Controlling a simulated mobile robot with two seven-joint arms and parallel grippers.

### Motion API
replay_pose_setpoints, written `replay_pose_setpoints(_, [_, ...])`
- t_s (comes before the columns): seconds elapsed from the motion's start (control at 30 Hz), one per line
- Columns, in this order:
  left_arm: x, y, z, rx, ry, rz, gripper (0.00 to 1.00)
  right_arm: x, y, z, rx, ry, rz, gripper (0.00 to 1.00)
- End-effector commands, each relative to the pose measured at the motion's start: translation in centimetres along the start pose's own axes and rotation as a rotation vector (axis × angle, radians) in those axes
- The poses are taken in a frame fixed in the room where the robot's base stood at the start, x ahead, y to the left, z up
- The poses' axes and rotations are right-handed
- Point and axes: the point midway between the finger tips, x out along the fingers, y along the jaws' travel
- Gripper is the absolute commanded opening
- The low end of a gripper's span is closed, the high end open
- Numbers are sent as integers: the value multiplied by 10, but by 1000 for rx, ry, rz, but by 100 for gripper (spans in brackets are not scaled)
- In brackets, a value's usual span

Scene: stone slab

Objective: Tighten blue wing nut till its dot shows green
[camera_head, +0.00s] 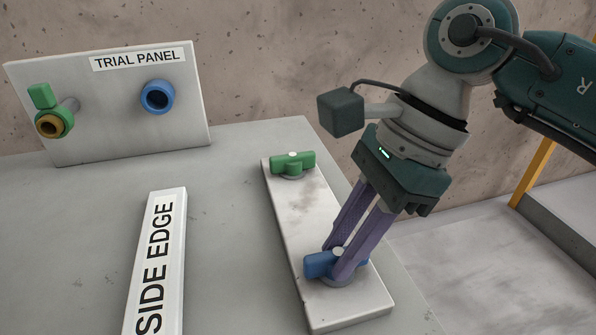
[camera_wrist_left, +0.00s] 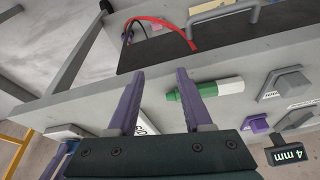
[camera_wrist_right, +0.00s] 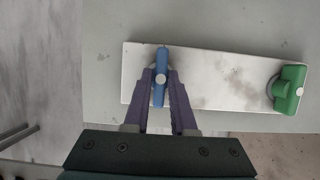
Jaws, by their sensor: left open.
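The blue wing nut (camera_head: 319,265) sits near the front end of a pale slab (camera_head: 350,309). Its dot looks white, in the right wrist view too (camera_wrist_right: 160,60). My right gripper (camera_head: 343,262) reaches down with one finger on each flat side of the nut's wings and appears closed on them. In the right wrist view the right gripper's fingers (camera_wrist_right: 162,84) flank the nut, whose wings run lengthwise between them. My left gripper (camera_wrist_left: 160,76) is open and empty, with a green and white marker-like object (camera_wrist_left: 206,92) beyond its fingers.
A green wing nut (camera_head: 293,163) with a whitish dot sits at the slab's far end. The TRIAL PANEL (camera_head: 110,130) stands at the back left with green and blue fittings. A SIDE EDGE block (camera_head: 160,262) lies left of the slab. The table's right edge is close.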

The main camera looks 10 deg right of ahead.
Motion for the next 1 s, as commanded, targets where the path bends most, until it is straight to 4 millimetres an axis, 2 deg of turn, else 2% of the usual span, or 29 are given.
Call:
replay_pose_setpoints(0.03, [0,0,0,0,0,0,50,0,0,0,0,0,0,17])
replay_pose_setpoints(0.2, [0,0,0,0,0,0,50,0,0,0,0,0,0,0])
replay_pose_setpoints(0.73, [-1,0,0,0,0,0,50,-1,0,0,13,0,-5,0])
replay_pose_setpoints(1.0, [-6,0,-2,0,1,0,50,-2,1,0,123,0,-51,0])
